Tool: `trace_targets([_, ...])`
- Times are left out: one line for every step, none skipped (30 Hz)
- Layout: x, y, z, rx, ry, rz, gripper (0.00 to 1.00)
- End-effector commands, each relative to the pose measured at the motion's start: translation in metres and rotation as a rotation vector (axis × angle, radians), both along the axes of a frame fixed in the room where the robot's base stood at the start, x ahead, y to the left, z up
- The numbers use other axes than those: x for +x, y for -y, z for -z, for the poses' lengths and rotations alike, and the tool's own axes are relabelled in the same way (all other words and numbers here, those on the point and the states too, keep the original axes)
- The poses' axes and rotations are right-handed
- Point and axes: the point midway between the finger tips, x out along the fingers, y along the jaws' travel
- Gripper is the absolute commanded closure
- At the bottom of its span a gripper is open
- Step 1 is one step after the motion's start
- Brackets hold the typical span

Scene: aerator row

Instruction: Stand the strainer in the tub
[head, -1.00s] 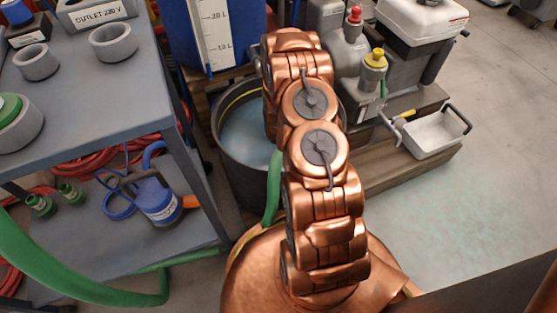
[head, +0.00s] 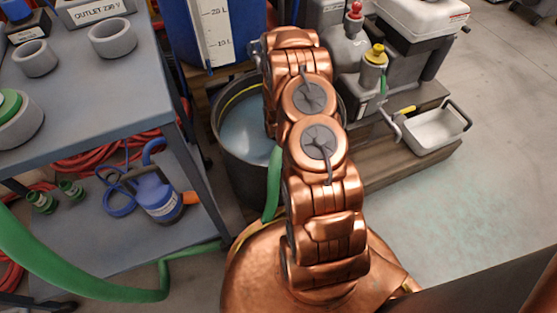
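The tub (head: 237,172) is a dark round vessel with pale bluish water, left of my copper arm. A yellow line runs just inside its rim. My arm rises from the bottom and covers the right part of the tub. My gripper is hidden behind the arm's far end, so I cannot tell whether it is open or holds anything. I cannot make out the strainer. A green hose (head: 273,186) rises between the tub and my arm, and its upper end is hidden.
A grey shelf cart (head: 95,85) stands left, with grey rings on top and a blue pump (head: 160,200) below. A blue tank (head: 182,35) stands behind the tub. Gas-bottle-like fittings and a white tray (head: 437,128) sit on a wooden platform at right. The floor at lower right is clear.

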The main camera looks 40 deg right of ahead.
Motion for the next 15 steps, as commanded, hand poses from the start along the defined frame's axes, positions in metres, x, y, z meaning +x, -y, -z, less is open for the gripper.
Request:
trace_targets([0.0, 0.0, 0.0004, 0.0, 0.0, 0.0, 0.7])
trace_targets([0.0001, 0.0, 0.0008, 0.0, 0.0, 0.0, 0.7])
trace_targets([0.0, 0.0, 0.0013, 0.0, 0.0, 0.0, 0.7])
trace_targets([0.0, 0.0, 0.0017, 0.0, 0.0, 0.0, 0.7])
trace_targets([0.0001, 0.0, 0.002, 0.0, 0.0, 0.0, 0.7])
trace_targets([0.0, 0.0, 0.0026, 0.0, 0.0, 0.0, 0.7])
trace_targets([0.0, 0.0, 0.0029, 0.0, 0.0, 0.0, 0.7])
trace_targets([0.0, 0.0, 0.0033, 0.0, 0.0, 0.0, 0.7])
trace_targets([0.0001, 0.0, 0.0038, 0.0, 0.0, 0.0, 0.7])
trace_targets([0.0001, 0.0, 0.0041, 0.0, 0.0, 0.0, 0.7])
trace_targets([0.0001, 0.0, 0.0045, 0.0, 0.0, 0.0, 0.7])
trace_targets([0.0001, 0.0, 0.005, 0.0, 0.0, 0.0, 0.7])
trace_targets([0.0001, 0.0, 0.0054, 0.0, 0.0, 0.0, 0.7])
trace_targets([0.0002, 0.0, 0.0052, 0.0, 0.0, 0.0, 0.17])
trace_targets([0.0002, 0.0, 0.0051, 0.0, 0.0, 0.0, 0.13])
